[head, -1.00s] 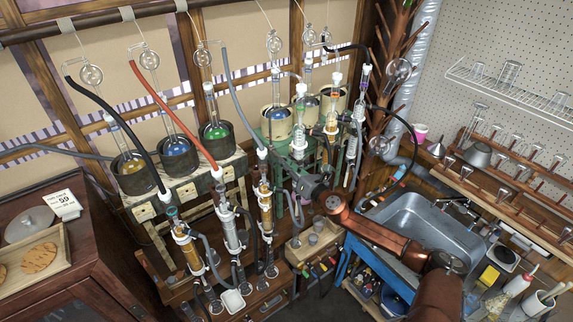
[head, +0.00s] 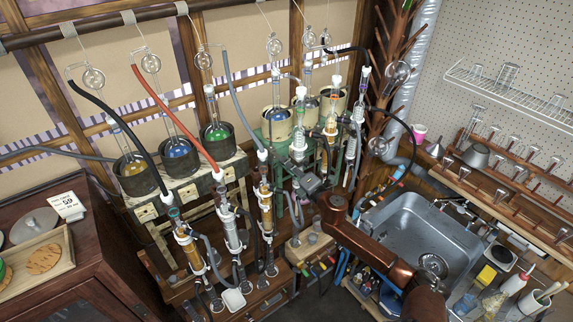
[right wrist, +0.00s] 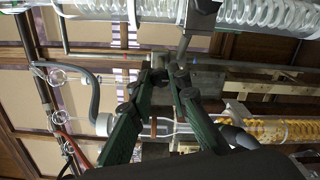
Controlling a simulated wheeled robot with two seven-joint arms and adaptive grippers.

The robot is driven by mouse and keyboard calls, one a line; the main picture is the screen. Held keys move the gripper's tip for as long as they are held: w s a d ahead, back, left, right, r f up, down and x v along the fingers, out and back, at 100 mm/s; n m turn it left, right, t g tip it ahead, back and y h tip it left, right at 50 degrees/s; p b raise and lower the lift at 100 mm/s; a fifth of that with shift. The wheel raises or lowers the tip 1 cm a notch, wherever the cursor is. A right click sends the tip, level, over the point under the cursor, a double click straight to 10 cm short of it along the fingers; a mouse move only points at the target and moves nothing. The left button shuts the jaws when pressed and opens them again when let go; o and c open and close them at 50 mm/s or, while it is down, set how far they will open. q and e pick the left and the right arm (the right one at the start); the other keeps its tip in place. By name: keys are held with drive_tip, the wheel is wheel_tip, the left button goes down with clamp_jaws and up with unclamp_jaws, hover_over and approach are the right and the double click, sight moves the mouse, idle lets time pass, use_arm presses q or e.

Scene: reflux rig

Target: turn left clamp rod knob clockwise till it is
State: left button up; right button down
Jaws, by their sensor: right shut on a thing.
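In the head view my right gripper (head: 305,182) is at the glassware in the middle of the rig, at the end of my copper-coloured arm. In the right wrist view its two dark green fingers (right wrist: 166,78) come together on a small dark part at a horizontal metal rod (right wrist: 250,68). This part looks like the clamp rod knob, but the fingers hide most of it. A grey clamp block (right wrist: 205,76) sits on the rod just right of the fingertips. How far the knob is turned cannot be seen. My left gripper is not in view.
Glass condensers (head: 231,229) stand close to the left of the gripper, with hoses around them. Flasks in dark heating pots (head: 180,160) are behind on the left. A steel sink (head: 425,235) is on the right. A coiled glass tube (right wrist: 260,14) passes close to the fingers.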

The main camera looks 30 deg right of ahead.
drive_tip(key=shift+d+m, duration=0.1)
drive_tip(key=shift+m, duration=0.5)
drive_tip(key=c, duration=1.8)
unclamp_jaws()
drive_tip(key=s, duration=0.8)
drive_tip(key=s+d, duration=0.1)
drive_tip(key=s, duration=0.3)
